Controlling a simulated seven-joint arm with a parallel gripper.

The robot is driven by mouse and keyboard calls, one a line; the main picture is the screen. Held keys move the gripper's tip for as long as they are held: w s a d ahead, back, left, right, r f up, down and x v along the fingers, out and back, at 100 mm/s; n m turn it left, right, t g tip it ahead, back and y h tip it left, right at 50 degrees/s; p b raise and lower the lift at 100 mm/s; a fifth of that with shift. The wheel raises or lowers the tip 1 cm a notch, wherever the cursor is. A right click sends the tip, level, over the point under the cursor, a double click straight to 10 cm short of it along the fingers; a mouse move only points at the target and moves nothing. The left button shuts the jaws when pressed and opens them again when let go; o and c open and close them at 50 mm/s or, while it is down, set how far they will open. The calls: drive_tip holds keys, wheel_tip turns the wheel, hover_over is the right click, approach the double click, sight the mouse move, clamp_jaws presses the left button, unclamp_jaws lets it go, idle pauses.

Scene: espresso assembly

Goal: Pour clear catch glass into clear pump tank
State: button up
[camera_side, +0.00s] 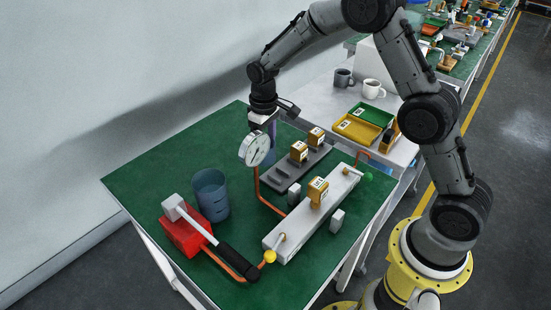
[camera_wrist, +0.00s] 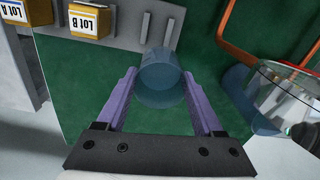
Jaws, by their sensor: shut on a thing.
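The clear catch glass (camera_wrist: 161,72) is a bluish see-through cup between the two purple fingers of my gripper (camera_wrist: 159,78) in the wrist view. My gripper is shut on it, above the green table. The clear pump tank (camera_side: 210,195) is a bluish see-through cylinder beside the red pump (camera_side: 187,232), nearer the camera than my gripper. I cannot tell whether the glass holds liquid.
A round dial gauge (camera_side: 255,149) on a copper pipe stands between my gripper and the tank; it also shows at the wrist view's right (camera_wrist: 290,100). A grey manifold block (camera_side: 310,215) and a dark rack (camera_side: 288,178) with yellow boxes lie to the right. The table's left part is clear.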

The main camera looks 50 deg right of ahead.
drive_tip(key=shift+w+f+m, duration=0.2)
drive_tip(key=shift+m, duration=0.4)
drive_tip(key=shift+r, duration=0.1)
drive_tip(key=shift+w+a+r, duration=0.15)
drive_tip(key=shift+w+r, duration=0.1)
drive_tip(key=shift+r, duration=0.05)
drive_tip(key=w+a+r+h, duration=0.2)
drive_tip(key=a+r+h, duration=0.2)
drive_tip(key=a, duration=0.5)
drive_tip(key=shift+w+a+r+t, duration=0.2)
drive_tip(key=shift+r+t, duration=0.2)
drive_tip(key=shift+r, duration=0.1)
drive_tip(key=shift+s+a+r+h, duration=0.1)
drive_tip(key=shift+a+r+h, duration=0.05)
drive_tip(key=shift+a+h, duration=0.2)
